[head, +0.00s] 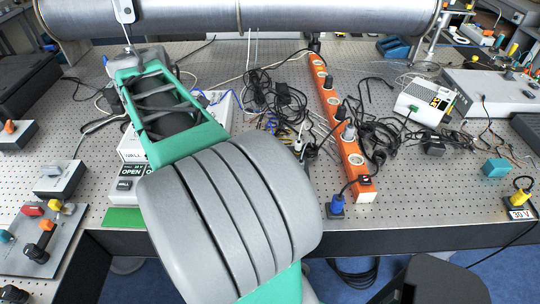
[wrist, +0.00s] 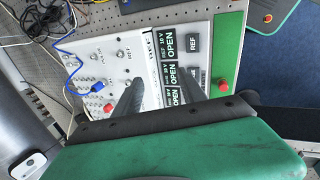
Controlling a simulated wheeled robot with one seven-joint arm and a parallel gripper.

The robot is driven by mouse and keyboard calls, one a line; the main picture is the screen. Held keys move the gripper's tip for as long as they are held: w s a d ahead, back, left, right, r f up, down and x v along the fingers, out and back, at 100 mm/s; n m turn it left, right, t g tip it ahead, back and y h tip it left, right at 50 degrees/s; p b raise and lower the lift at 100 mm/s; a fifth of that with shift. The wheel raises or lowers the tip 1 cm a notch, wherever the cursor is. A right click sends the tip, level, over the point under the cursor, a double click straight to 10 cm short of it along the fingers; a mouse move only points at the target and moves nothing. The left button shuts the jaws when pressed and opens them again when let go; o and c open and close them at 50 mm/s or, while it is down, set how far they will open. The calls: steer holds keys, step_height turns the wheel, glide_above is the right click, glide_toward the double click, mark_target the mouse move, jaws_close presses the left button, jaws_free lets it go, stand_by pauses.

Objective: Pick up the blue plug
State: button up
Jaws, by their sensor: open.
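A blue plug (head: 336,205) sits at the table's front edge, by the near end of the orange power strip, with a dark cord running up from it. In the wrist view, a thin blue lead (wrist: 72,65) ends in a blue connector (wrist: 98,87) at the white panel's sockets; I cannot tell whether it is fully seated. My gripper (wrist: 160,80) is open and empty, its two dark fingers over the panel, right of that connector. In the head view my arm hides the fingers, and the blue plug stands to the right of the arm.
The white labelled panel (wrist: 205,20) lies below my fingers. An orange power strip (head: 332,110) holds several plugs, with black cable tangles on both sides. A large grey pipe (head: 270,18) crosses the back. A teal block (head: 495,167) sits at the right, with bare perforated tabletop (head: 430,190) nearby.

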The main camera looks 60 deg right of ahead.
steer(key=s+d+f+n+g+b, duration=0.25)
steer(key=s+d+f, duration=0.35)
steer(key=d, duration=0.4)
steer(key=s+d+f+n+g+b, duration=0.1)
steer(key=s+d+f+n+b, duration=0.2)
steer(key=s+d, duration=0.6)
steer(key=d+f, duration=0.1)
steer(key=f, duration=0.1)
steer(key=d+f+p, duration=0.1)
steer(key=f, duration=0.2)
steer(key=w+d+f, duration=0.1)
steer(key=d+f, duration=0.1)
steer(key=f, duration=0.1)
steer(key=shift+f, duration=0.2)
steer(key=shift+y, duration=0.3)
jaws_close()
